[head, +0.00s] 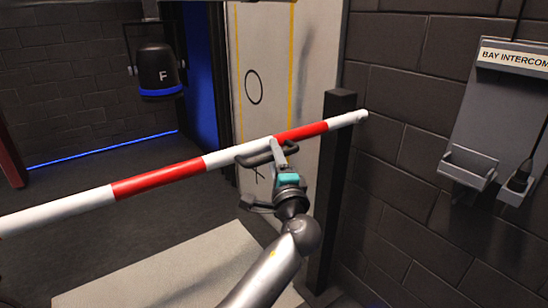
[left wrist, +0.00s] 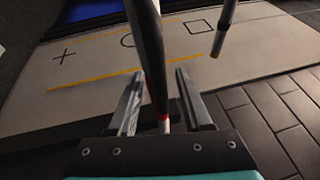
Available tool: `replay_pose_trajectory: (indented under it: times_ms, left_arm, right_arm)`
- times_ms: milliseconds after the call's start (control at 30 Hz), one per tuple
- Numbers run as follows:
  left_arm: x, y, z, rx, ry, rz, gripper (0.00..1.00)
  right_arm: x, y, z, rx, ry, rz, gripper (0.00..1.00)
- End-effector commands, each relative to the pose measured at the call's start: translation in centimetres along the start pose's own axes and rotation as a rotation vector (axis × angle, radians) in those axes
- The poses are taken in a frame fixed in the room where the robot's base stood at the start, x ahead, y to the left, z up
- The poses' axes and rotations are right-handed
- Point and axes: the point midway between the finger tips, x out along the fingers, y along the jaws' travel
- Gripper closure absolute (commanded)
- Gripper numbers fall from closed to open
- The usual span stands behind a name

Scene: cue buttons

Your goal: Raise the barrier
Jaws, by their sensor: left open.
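The barrier is a red-and-white striped pole (head: 160,179) that slopes up from the left edge to a white end beside a dark post (head: 335,180) in the head view. My left gripper (head: 268,152) is open at the pole's underside, near a white band toward its right end. In the left wrist view a long, mostly dark bar (left wrist: 153,60) with a red and white lower end runs between the open fingers of my left gripper (left wrist: 157,95). It looks like the pole in shadow. I cannot tell whether the fingers touch it. My right gripper is not in view.
A grey bay intercom unit (head: 500,115) is on the brick wall at right. A black lamp-like thing marked F (head: 160,72) hangs at upper left. A pale panel with a circle (head: 245,60) stands behind the pole. A pale mat (head: 150,275) lies on the floor.

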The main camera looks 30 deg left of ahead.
Motion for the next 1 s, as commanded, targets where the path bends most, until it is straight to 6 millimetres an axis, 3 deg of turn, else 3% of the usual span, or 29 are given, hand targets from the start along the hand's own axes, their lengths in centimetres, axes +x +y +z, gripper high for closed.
replay_pose_trajectory:
  times_ms: [67,500,1000]
  left_arm:
    - [-0.02,0.0,0.0,0.0,0.0,0.0,0.53]
    - [-0.07,0.02,-0.01,0.0,0.0,0.0,1.0]
    - [-0.09,0.04,-0.02,0.0,0.0,0.001,1.0]
  right_arm:
    - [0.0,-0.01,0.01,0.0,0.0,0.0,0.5]
    - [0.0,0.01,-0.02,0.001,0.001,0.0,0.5]
    - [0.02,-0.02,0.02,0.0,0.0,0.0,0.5]
